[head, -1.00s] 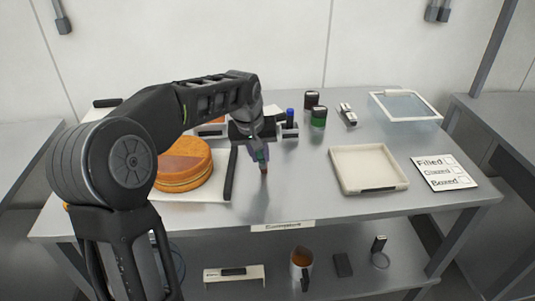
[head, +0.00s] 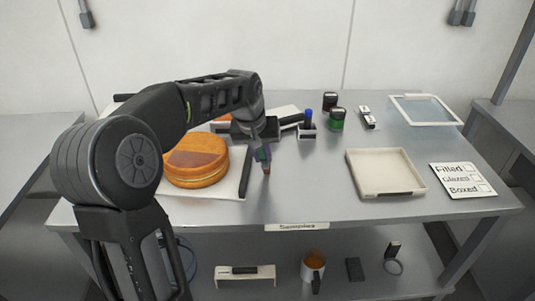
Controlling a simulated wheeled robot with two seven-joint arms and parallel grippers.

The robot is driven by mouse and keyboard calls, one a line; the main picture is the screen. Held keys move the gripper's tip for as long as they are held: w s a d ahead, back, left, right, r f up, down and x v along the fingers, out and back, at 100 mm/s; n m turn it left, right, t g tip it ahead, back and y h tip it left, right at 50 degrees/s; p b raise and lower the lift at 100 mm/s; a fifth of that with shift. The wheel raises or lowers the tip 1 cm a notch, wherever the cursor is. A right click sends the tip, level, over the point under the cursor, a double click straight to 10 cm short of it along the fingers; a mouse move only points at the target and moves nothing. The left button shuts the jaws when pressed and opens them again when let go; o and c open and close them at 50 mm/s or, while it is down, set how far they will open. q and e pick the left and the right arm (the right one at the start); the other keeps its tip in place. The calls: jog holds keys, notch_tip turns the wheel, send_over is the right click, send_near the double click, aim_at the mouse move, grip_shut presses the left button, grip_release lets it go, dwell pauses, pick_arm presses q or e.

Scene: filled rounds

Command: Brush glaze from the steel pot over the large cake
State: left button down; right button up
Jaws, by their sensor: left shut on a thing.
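The large round cake (head: 183,180) sits on a white board (head: 225,191) at the table's left. Its top shows a darker brown patch and a lighter orange part. My left gripper (head: 261,143) is right of the cake, above the table, shut on a slim purple-and-teal tool with a reddish-brown tip, seemingly the brush (head: 264,157). The tip points down, right of the board and apart from the cake. A pale pot (head: 313,270) with amber contents and a dark handle, probably the steel pot, stands on the lower shelf. My right gripper is out of view.
A cream tray (head: 386,190) lies on the right, beside a Filled/Glazed/Boxed card (head: 462,179). A dark jar (head: 330,100) and a green jar (head: 337,121) stand at the back. A clear-topped frame (head: 425,109) lies back right. The table's front middle is clear.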

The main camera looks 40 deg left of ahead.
pick_arm(q)
jog(key=shift+s+a, duration=0.55)
jog(key=shift+a, duration=0.15)
jog(key=shift+s+a, duration=0.5)
jog(key=shift+a, duration=0.2)
jog(key=shift+w+d, duration=0.1)
jog(key=shift+d, duration=0.05)
jog(key=shift+w+d+f, duration=0.1)
jog(key=shift+w+d, duration=0.9)
jog(key=shift+d, duration=0.3)
jog(key=shift+w+d+p, duration=0.15)
jog(key=shift+w+d, duration=0.4)
jog(key=shift+d, duration=0.15)
jog(key=shift+w+d+p, duration=0.15)
jog(key=shift+w+d, duration=0.35)
jog(key=shift+d, duration=0.2)
jog(key=shift+w+d+p, duration=0.2)
jog(key=shift+w+d, duration=0.35)
jog(key=shift+d, duration=0.15)
jog(key=shift+w+d+p, duration=0.15)
jog(key=shift+w+d, duration=0.35)
jog(key=shift+d, duration=0.2)
